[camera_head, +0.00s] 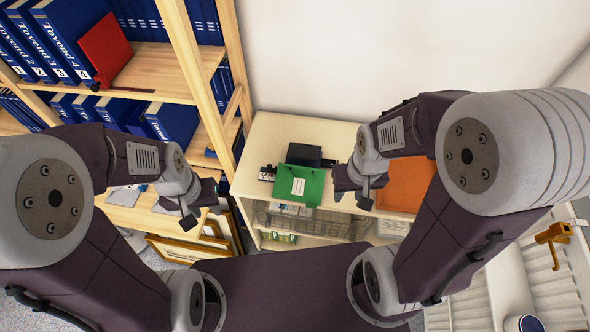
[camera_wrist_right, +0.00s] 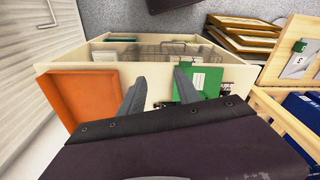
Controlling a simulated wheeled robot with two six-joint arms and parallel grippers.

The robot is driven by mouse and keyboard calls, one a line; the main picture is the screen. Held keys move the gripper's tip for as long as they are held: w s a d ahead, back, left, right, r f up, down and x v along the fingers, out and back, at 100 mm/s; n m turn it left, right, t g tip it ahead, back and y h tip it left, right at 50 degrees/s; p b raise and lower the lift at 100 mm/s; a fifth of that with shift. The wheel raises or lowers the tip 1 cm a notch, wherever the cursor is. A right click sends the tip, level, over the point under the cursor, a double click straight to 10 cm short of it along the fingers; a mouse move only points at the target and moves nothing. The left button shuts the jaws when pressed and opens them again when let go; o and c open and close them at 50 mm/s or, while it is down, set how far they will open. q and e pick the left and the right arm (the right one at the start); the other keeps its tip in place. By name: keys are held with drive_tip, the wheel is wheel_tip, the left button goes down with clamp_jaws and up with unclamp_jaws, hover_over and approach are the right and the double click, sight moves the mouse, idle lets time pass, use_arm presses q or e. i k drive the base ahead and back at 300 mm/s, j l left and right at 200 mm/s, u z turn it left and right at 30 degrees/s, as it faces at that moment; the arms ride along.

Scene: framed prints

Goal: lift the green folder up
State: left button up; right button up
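The green folder (camera_head: 311,181) has a white label and lies at the front edge of the cream cabinet top, left of my right gripper in the head view. It also shows in the right wrist view (camera_wrist_right: 211,80), just right of the fingers, with one finger overlapping its left edge in the picture. My right gripper (camera_head: 352,195) is open and empty, and its two spread fingers show in the right wrist view (camera_wrist_right: 158,82). I cannot tell whether a finger touches the folder. My left gripper (camera_head: 205,205) appears open and empty, well left of the folder, near the wooden shelf.
The cream cabinet (camera_head: 272,135) has wire baskets below its top. An orange tray or folder (camera_head: 405,185) lies right of the green folder, and a black device (camera_head: 303,154) behind it. A wooden bookshelf (camera_head: 185,50) with blue binders stands left. Framed prints (camera_wrist_right: 245,35) lean nearby.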

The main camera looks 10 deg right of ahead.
sight(297, 183)
drive_tip(key=l+u, duration=0.4)
drive_tip(key=k+l+u, duration=0.1)
drive_tip(key=l+u, duration=0.3)
drive_tip(key=k+l+u, duration=0.15)
drive_tip(key=l+u, duration=0.25)
drive_tip(key=j, duration=0.1)
